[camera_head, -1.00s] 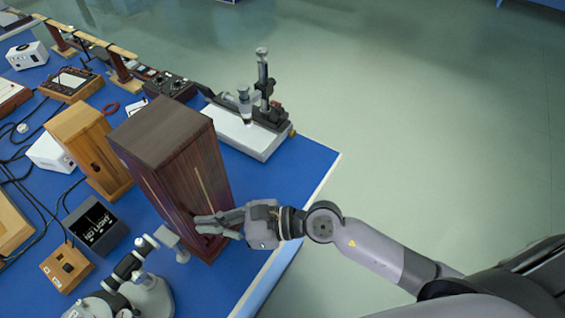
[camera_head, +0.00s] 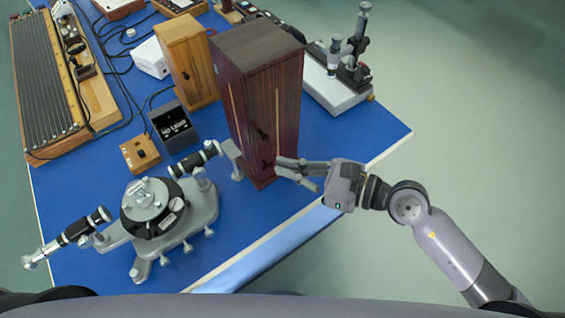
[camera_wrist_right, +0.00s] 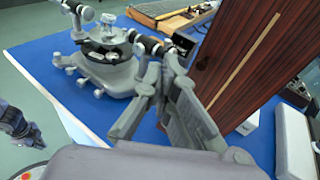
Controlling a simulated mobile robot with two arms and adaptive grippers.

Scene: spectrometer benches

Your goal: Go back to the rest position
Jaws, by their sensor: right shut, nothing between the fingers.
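My right gripper (camera_head: 290,168) reaches in from the right in the head view, with its fingers closed together and empty. The fingertips are close to the front lower part of a tall dark wooden cabinet (camera_head: 262,95); I cannot tell whether they touch it. In the right wrist view the gripper's fingers (camera_wrist_right: 160,75) point forward, with the cabinet (camera_wrist_right: 245,60) to their right and a grey spectrometer (camera_wrist_right: 105,65) to their left.
The spectrometer (camera_head: 165,215) stands on the blue table (camera_head: 265,213) left of the cabinet. A small wooden cabinet (camera_head: 190,65), a black box (camera_head: 172,127) and cables are behind. A microscope-like instrument (camera_head: 340,80) stands at the right. Floor beyond the table's right edge is clear.

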